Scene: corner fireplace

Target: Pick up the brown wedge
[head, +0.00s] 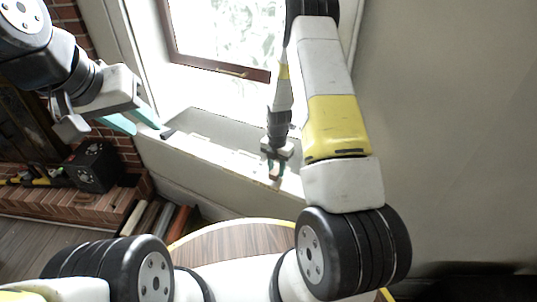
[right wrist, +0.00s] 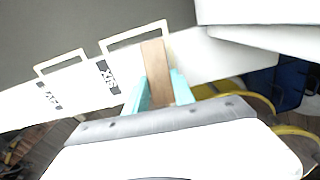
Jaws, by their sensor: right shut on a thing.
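The brown wedge (right wrist: 157,72) is a narrow wood-coloured piece standing between the two teal fingers of my right gripper (right wrist: 158,88) in the right wrist view. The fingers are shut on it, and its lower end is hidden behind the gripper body. In the head view my right gripper (head: 275,170) is over the white window sill, at its right part. The wedge is too small there to make out clearly. My left gripper (head: 133,120) is at the upper left, its teal fingers apart with nothing seen between them.
The white window sill (head: 215,152) runs below the window (head: 220,40). Pale outlined frames (right wrist: 62,63) with black marks show along a white surface in the right wrist view. A brick hearth (head: 95,205) with a black box (head: 92,165) is at left. A round wooden table (head: 235,240) is in front.

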